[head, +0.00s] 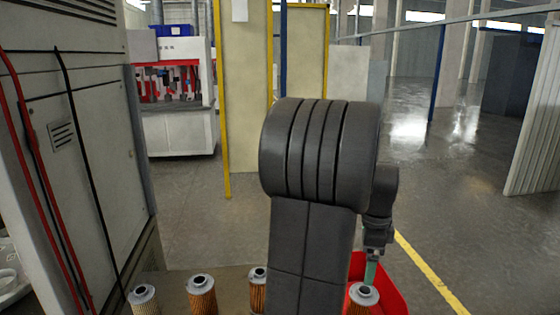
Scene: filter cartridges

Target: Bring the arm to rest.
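My arm rises through the middle of the head view and bends over to the right. My gripper (371,272) points down at the right of the arm, its greenish fingertip just above or behind the top of a filter cartridge (362,295). That cartridge stands in front of or in a red bin (393,297); I cannot tell which. Whether the fingers are open, shut or touching it cannot be seen. A pale cartridge (144,300) and an orange-brown cartridge (202,297) stand upright at the lower left. Another orange-brown cartridge (257,291) is partly hidden by my arm.
A tall grey cabinet (85,140) with red and black cables stands close on the left. A white workbench (178,130) with tools and yellow-edged panels (245,90) are farther back. The floor (440,200) to the right is open, with a yellow line.

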